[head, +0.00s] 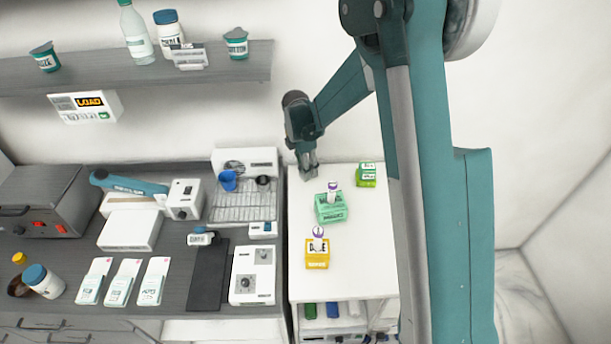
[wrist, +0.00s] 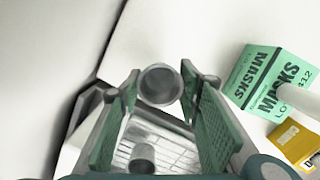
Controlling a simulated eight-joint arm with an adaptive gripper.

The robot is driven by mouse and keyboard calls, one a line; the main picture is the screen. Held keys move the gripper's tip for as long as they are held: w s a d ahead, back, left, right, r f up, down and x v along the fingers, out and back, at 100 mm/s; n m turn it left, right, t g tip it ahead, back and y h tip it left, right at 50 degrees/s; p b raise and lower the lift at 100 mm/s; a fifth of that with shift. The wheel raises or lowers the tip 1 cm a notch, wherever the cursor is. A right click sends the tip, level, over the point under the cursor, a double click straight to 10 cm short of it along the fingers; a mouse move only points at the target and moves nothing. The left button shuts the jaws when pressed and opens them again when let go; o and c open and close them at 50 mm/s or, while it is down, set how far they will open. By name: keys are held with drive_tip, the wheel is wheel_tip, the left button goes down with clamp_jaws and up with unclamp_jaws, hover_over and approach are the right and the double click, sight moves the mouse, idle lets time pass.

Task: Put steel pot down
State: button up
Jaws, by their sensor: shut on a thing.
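The steel pot (wrist: 160,85) is a small round grey vessel between the two fingertips in the wrist view. My gripper (wrist: 158,88) is shut on it, with a green-padded finger on each side. In the head view my gripper (head: 308,168) points down at the back left corner of the white cart top (head: 355,230). There the pot is too small to tell apart from the fingers. I cannot tell whether the pot touches the cart top or hangs just above it.
A green masks box (head: 330,208), a yellow box (head: 317,254) and a small green box (head: 367,175) stand on the cart. Left of it, the grey counter holds a wire-rack unit (head: 243,208) with a blue cup (head: 228,181). The cart's front right is bare.

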drive_tip(key=shift+f, duration=0.1)
drive_tip(key=shift+f, duration=1.75)
drive_tip(key=shift+f, duration=0.1)
drive_tip(key=o, duration=0.9)
drive_tip(key=shift+s+a+r, duration=0.1)
drive_tip(key=shift+a+r, duration=0.1)
drive_tip(key=shift+r, duration=1.8)
drive_tip(key=shift+s+a+r, duration=0.15)
drive_tip(key=shift+a+r, duration=0.05)
drive_tip(key=shift+r, duration=1.85)
drive_tip(key=shift+s+a+r, duration=0.1)
drive_tip(key=shift+a+r, duration=0.1)
drive_tip(key=shift+r, duration=1.8)
drive_tip(key=shift+r, duration=0.1)
